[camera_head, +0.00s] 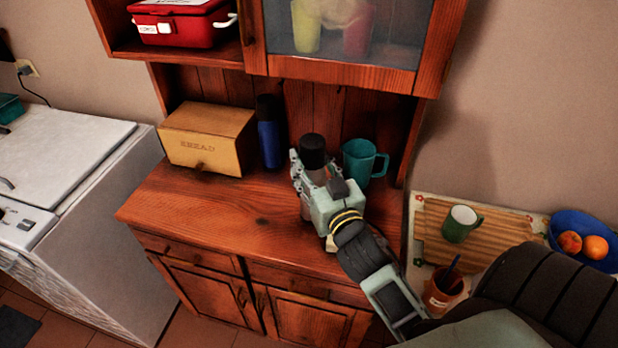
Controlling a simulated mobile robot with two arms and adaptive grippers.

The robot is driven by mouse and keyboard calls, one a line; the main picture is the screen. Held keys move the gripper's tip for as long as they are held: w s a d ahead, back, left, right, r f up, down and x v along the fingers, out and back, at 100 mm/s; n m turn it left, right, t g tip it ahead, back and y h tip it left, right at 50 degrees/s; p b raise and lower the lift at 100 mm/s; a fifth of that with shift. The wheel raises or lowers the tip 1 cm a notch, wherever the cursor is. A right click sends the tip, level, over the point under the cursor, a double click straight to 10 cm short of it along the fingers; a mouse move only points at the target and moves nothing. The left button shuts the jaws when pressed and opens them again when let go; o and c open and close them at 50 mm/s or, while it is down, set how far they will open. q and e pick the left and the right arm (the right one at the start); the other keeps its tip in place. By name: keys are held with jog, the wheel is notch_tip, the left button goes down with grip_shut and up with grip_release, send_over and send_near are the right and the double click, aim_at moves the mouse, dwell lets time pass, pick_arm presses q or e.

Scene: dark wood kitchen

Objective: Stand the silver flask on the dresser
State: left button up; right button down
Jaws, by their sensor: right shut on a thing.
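The silver flask (313,151) has a black cap, which shows above my right gripper (310,172). My right gripper is shut on the flask. The flask looks upright over the right part of the dresser (220,216) top, and most of its body is hidden by the gripper. I cannot tell whether its base touches the wood. My left gripper is not in view.
A blue flask (269,143) and a bread box (206,140) stand at the back left of the dresser. A teal jug (359,163) is close behind right of my gripper. The glass-fronted cabinet (345,45) overhangs. The front left top is clear.

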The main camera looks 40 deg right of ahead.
aim_at(316, 186)
jog(key=shift+a+f, duration=0.2)
jog(key=shift+f, duration=0.25)
notch_tip(316, 186, down, 2)
jog(key=shift+f, duration=0.6)
jog(key=c, duration=1.3)
grip_release()
jog(key=shift+f, duration=0.1)
jog(key=o, duration=0.4)
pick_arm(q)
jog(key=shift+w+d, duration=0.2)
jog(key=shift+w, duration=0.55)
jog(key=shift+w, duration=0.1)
